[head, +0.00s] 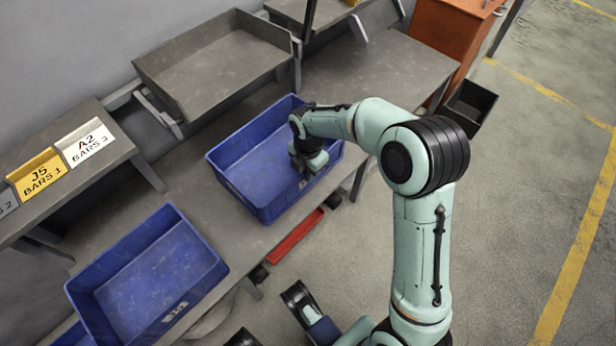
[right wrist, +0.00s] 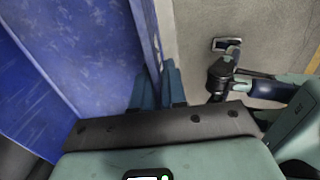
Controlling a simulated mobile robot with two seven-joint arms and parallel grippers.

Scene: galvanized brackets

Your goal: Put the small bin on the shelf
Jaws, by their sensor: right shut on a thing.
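A blue open bin (head: 235,177) stands on the grey workbench in the middle of the head view; it looks empty. My right gripper (head: 307,170) is at its right front side, shut on its wall. In the right wrist view the bin (right wrist: 75,60) fills the left, and my right gripper's fingers (right wrist: 157,88) straddle its rim. A second blue bin (head: 150,270) of similar look sits on the bench at lower left. A grey tray-like shelf (head: 215,72) stands raised behind the middle bin.
A lower shelf with label cards (head: 62,158) is at the left. An orange cabinet (head: 450,35) and a dark open bin (head: 470,105) are at the right. A red object (head: 295,237) shows below the bench edge. Bare bench (head: 400,65) lies beyond my right arm.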

